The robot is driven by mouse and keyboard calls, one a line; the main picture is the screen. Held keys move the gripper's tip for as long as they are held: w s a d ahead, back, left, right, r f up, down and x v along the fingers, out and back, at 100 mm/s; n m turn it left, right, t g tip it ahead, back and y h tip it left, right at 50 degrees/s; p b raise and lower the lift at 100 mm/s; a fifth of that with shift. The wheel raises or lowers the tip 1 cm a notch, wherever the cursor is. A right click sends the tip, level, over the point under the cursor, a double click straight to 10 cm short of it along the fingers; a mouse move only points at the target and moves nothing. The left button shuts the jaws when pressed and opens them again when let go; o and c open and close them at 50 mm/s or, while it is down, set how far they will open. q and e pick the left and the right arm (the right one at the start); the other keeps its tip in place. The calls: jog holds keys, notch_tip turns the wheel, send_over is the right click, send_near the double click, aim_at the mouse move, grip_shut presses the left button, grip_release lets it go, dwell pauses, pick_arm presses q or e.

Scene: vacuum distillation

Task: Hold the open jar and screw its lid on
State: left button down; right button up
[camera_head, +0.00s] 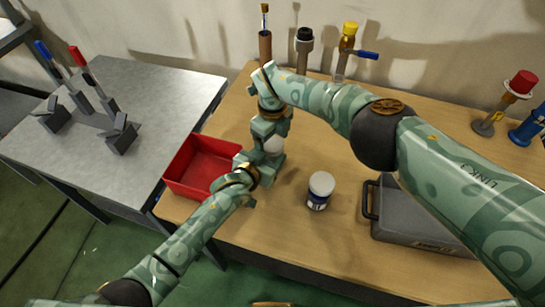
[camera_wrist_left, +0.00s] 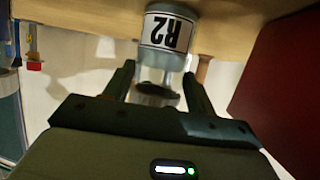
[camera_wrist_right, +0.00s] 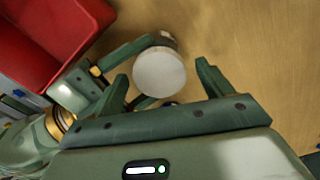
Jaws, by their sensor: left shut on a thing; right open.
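A clear jar (camera_wrist_left: 170,32) with a white "R2" label shows inverted in the left wrist view. My left gripper (camera_wrist_left: 159,69) is shut on it and holds it by the glass. The head view shows the held jar as a pale shape (camera_head: 273,145) beside the red bin, partly hidden by my grippers. My right gripper (camera_wrist_right: 162,68) is open just above it. A round white top (camera_wrist_right: 159,72) shows between its fingers; I cannot tell whether it is a seated lid or the jar's contents. A second jar (camera_head: 319,195) with a white cap stands upright on the table. I see no loose lid.
A red bin (camera_head: 168,181) is left of the grippers on the wooden table. A grey case (camera_head: 420,220) with a handle lies at the right. Bottles and tools stand along the back, including a yellow-topped one (camera_head: 348,35). A metal table (camera_head: 165,90) stands at the left.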

notch_tip(320, 180, up, 12)
dwell(0.5)
pick_arm(q)
jog(key=shift+c, duration=2.1)
grip_release()
jog(key=p+v, duration=0.5)
jog(key=v, duration=1.1)
pick_arm(e)
notch_tip(320, 180, up, 6)
pick_arm(q)
jog(key=shift+s+a, duration=0.1)
jog(key=shift+s, duration=0.05)
pick_arm(e)
jog(key=shift+s, duration=0.1)
